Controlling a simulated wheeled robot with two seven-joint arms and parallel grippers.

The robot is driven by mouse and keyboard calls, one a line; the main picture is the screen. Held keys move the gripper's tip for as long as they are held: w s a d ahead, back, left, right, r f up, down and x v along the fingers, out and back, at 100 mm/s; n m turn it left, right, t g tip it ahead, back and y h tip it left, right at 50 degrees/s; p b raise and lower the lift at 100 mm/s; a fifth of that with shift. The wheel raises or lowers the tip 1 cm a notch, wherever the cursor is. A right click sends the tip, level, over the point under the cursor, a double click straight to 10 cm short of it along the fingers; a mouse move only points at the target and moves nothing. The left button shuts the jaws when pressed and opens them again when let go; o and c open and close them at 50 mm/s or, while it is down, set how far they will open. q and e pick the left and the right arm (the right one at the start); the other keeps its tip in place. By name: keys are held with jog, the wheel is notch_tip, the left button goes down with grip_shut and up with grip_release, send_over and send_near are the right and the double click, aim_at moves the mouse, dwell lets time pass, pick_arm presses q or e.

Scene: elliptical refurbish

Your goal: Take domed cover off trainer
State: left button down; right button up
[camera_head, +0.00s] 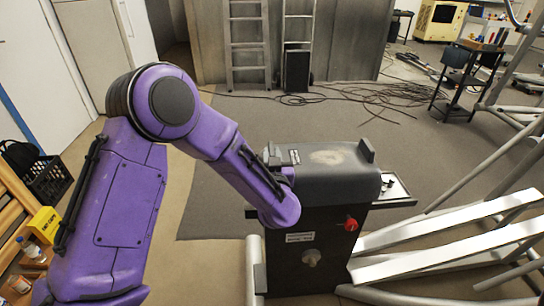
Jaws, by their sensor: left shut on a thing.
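The domed cover (335,183) is dark grey with a pale worn patch on top and a raised lug at its right end. It sits over the black body of the trainer (322,262), which has a red knob on its front. I cannot tell whether there is a gap beneath the cover. My purple left arm reaches in from the left, and its gripper (282,166) is at the cover's left end, shut on the cover. The fingertips are mostly hidden by my wrist. My right gripper is not in view.
Pale metal frame rails (440,228) slope away right of the trainer. A black crate (45,178) and yellow box (43,222) are at the left. Cables (375,95) lie on the floor behind. Grey mat around the trainer's left and back is clear.

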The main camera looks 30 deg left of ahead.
pick_arm(q)
jog(key=shift+r+p, duration=1.6)
jog(key=shift+r, duration=0.4)
jog(key=shift+f, duration=0.1)
